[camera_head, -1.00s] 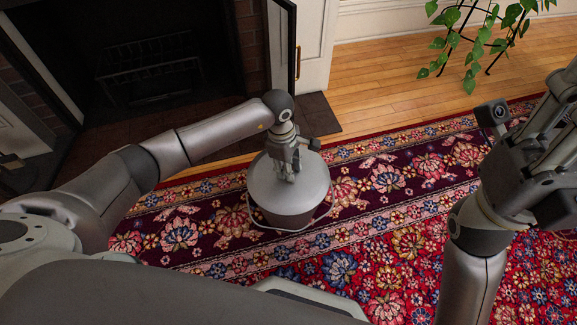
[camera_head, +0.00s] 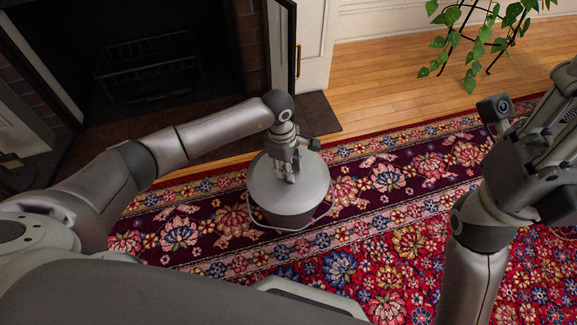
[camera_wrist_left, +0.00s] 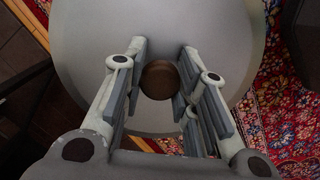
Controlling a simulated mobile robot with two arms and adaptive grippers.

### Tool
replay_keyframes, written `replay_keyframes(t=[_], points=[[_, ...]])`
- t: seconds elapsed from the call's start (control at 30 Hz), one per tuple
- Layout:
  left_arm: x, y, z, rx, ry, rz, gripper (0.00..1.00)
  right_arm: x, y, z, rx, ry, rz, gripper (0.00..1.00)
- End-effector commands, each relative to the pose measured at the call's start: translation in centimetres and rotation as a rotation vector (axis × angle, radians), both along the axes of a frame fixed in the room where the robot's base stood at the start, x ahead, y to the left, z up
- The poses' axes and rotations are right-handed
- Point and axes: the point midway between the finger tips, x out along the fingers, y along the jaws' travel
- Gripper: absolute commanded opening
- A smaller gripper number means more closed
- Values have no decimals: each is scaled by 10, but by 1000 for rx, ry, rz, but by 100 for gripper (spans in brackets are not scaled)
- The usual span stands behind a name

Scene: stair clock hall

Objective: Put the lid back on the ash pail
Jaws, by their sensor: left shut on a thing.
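The ash pail (camera_head: 290,219) stands upright on the patterned rug, a dark bucket with its thin wire handle hanging low around it. The round grey lid (camera_head: 262,190) covers its top from above; I cannot tell whether it touches the rim all round. My left gripper (camera_head: 288,176) points down over the lid. In the left wrist view, the fingers (camera_wrist_left: 160,88) are shut on the lid's round brown knob (camera_wrist_left: 160,79), with the grey lid (camera_wrist_left: 190,25) spread out below. My right gripper (camera_head: 548,135) is at the right edge, away from the pail; its fingertips are not clear.
A dark fireplace with a grate (camera_head: 150,68) lies at the back left, its open door (camera_head: 282,45) behind the pail. A leafy plant (camera_head: 478,38) on a black stand is at the back right. The rug (camera_head: 400,210) right of the pail is clear.

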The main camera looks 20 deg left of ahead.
Motion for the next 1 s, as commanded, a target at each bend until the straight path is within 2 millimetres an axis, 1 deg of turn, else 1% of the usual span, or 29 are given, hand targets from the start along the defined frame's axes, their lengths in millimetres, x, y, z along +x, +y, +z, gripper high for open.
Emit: replay_keyframes(t=[0.2, 0.23, 0.4, 0.43, 0.63, 0.67, 0.8, 0.83, 1.0], points=[[0, 0, 0, -2, -1, 0, 0, 0, 0, 0, 1, 0, 0, 33], [0, -1, 0, -2, -1, 0, 29, 0, 0, 0, 1, 0, 0, 33], [0, -1, 0, -2, -1, 1, 51, 0, 0, 0, 1, 2, 0, 33], [0, -1, 0, -2, 0, 1, 53, 0, 0, 0, 1, 2, 0, 33], [0, -1, 0, -2, 0, 1, 53, 0, 0, -1, 2, 6, 1, 33], [0, 0, 0, -1, 1, 1, 54, 0, 0, -1, 2, 6, 1, 33], [0, 0, 0, -1, 1, 1, 72, 0, 0, -1, 2, 6, 1, 33], [0, 0, 0, -2, 1, 1, 74, 0, 0, -1, 2, 6, 1, 33], [0, -1, 0, -2, 1, 1, 74, 0, 0, -1, 2, 6, 1, 33]])
